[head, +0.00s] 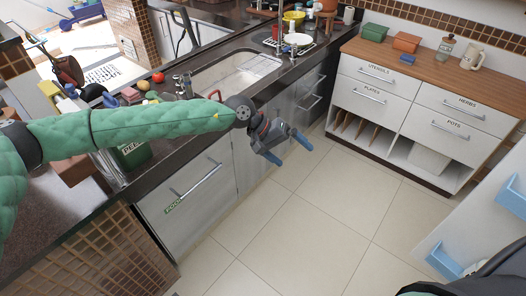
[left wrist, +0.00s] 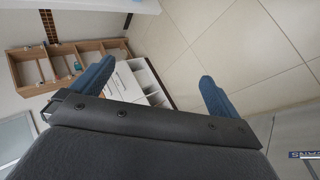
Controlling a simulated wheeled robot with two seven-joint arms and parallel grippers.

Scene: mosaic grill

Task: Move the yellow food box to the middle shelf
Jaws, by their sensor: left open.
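My left gripper (head: 288,148) is open and empty, held over the floor in front of the sink counter. In the left wrist view its two blue fingers (left wrist: 155,85) are spread with nothing between them. A small yellow boxy item (head: 49,89) stands at the far left behind my left arm, well away from the gripper; I cannot tell if it is the yellow food box. A wooden shelf unit (left wrist: 70,66) with several compartments shows in the left wrist view; I cannot tell if it holds the middle shelf. My right gripper is not in view.
The dark counter (head: 160,107) with a sink (head: 225,75) runs along the left. A white drawer cabinet (head: 412,108) with a wooden top stands at the back right. A pale panel with blue bins (head: 442,261) is at the right edge. The tiled floor (head: 310,220) between is clear.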

